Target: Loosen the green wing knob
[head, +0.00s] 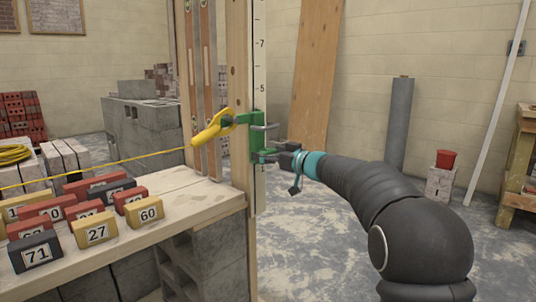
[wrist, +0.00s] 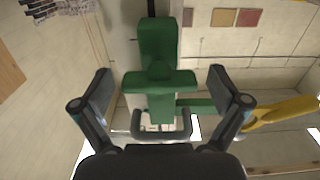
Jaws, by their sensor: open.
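The green wing knob (wrist: 160,78) shows in the wrist view as a crossbar on the green clamp (wrist: 158,40). It lies between the two spread fingers of my gripper (wrist: 161,88), with a gap on each side. In the head view the green clamp (head: 256,137) sits on an upright wooden post with a number scale. My gripper (head: 283,157) reaches it from the right, open and empty. The knob is mostly hidden there by the fingers. A grey U-shaped handle (wrist: 160,135) also sticks out of the clamp.
A yellow line holder (head: 212,130) with a taut yellow string hangs left of the post. Numbered blocks (head: 97,228) cover the wooden bench (head: 195,204). A red tub (head: 445,159) on a block stands at right.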

